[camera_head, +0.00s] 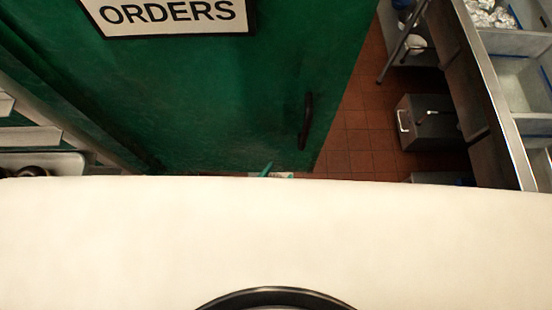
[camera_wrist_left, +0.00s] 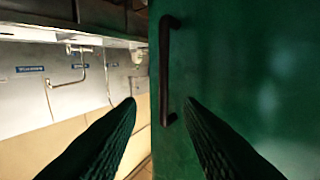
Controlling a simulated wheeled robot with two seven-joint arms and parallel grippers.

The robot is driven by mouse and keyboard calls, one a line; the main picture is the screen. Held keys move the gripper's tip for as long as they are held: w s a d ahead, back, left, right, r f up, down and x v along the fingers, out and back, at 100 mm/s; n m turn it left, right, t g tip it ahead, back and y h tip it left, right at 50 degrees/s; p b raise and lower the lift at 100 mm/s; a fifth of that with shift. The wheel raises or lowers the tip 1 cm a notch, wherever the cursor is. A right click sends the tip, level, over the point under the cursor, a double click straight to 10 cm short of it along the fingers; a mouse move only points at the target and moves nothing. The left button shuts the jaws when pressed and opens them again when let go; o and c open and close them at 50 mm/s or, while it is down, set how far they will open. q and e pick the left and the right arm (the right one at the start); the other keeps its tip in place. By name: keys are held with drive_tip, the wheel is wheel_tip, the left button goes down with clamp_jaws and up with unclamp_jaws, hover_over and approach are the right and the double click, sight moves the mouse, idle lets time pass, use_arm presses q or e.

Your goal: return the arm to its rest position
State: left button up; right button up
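My left gripper (camera_wrist_left: 159,101) shows two dark green ribbed fingers in the left wrist view, spread apart with nothing between them. In the head view only small teal tips of it (camera_head: 272,172) show, below the green door (camera_head: 200,90). The door has a dark vertical handle (camera_head: 306,122) near its right edge. The handle also shows in the left wrist view (camera_wrist_left: 165,70), ahead of the fingertips and apart from them. The rest of my left arm is hidden in the head view. My right gripper is in neither view.
An "ORDERS" sign (camera_head: 170,14) hangs on the door. Red floor tiles (camera_head: 350,135) show past its edge. A grey box (camera_head: 428,123) stands by a metal counter (camera_head: 490,95) at right. White shelves (camera_head: 30,137) are at left. A pale surface fills the head view's lower part.

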use_arm(q)
drive_tip(key=shift+w, duration=0.3)
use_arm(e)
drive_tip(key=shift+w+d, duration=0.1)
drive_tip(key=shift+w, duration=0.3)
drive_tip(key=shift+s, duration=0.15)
